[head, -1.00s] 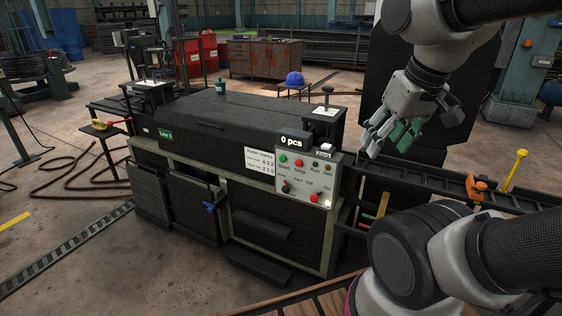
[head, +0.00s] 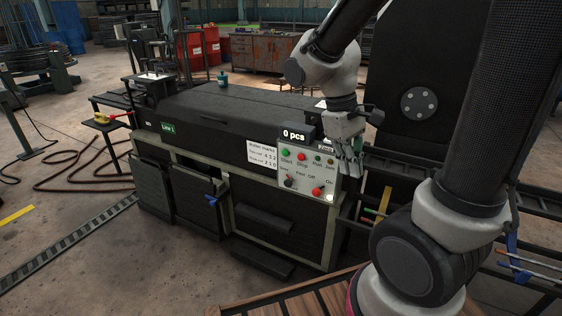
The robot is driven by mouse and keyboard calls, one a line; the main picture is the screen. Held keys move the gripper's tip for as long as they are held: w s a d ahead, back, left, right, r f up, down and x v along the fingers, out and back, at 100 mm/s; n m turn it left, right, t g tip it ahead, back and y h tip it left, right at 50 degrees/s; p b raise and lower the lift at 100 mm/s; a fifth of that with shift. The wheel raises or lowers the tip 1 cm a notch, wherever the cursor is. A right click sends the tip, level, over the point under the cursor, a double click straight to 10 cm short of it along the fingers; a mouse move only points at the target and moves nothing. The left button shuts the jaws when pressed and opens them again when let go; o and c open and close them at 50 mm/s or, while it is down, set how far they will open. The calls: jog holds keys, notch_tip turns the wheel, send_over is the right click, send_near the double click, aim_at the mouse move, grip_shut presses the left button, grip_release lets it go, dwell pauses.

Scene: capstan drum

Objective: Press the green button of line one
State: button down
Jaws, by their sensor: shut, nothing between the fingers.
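The Line 1 machine (head: 225,135) is a long dark cabinet with a green "Line 1" label (head: 168,128). Its pale control panel (head: 308,178) is at the right end of the front face. The green button (head: 286,153), marked Start, is at the panel's upper left, with a red Stop button (head: 302,157) just right of it. My gripper (head: 355,172) is shut and empty, pointing down at the panel's right edge, to the right of the green button and apart from it. Whether it touches the panel's edge I cannot tell.
A "0 pcs" display (head: 295,134) stands above the panel. A "Roller marks" sheet (head: 261,155) is left of it. A red knob (head: 318,191) sits at the panel's lower right. A conveyor rail runs right of the machine. Floor in front is clear.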

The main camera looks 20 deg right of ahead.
aim_at(285, 153)
jog(key=w+a+f+n+t+h, duration=0.2)
jog(key=w+f+n+t+h, duration=0.1)
jog(key=w+f+n+h, duration=0.55)
jog(key=w+a+f+n+t+h, duration=0.25)
jog(key=w+f+n+h, duration=0.25)
jog(key=w+f+n, duration=0.45)
jog(key=w+a+f+n+t+y, duration=0.2)
jog(key=w+a+f+n+t, duration=0.1)
jog(key=w+a+t, duration=0.6)
jog(key=shift+w+a+f+n+y, duration=0.15)
jog(key=shift+w+a+n+y, duration=0.25)
jog(key=shift+w+n, duration=0.6)
jog(key=shift+w, duration=0.2)
jog(key=x, duration=1.4)
jog(key=shift+d, duration=0.1)
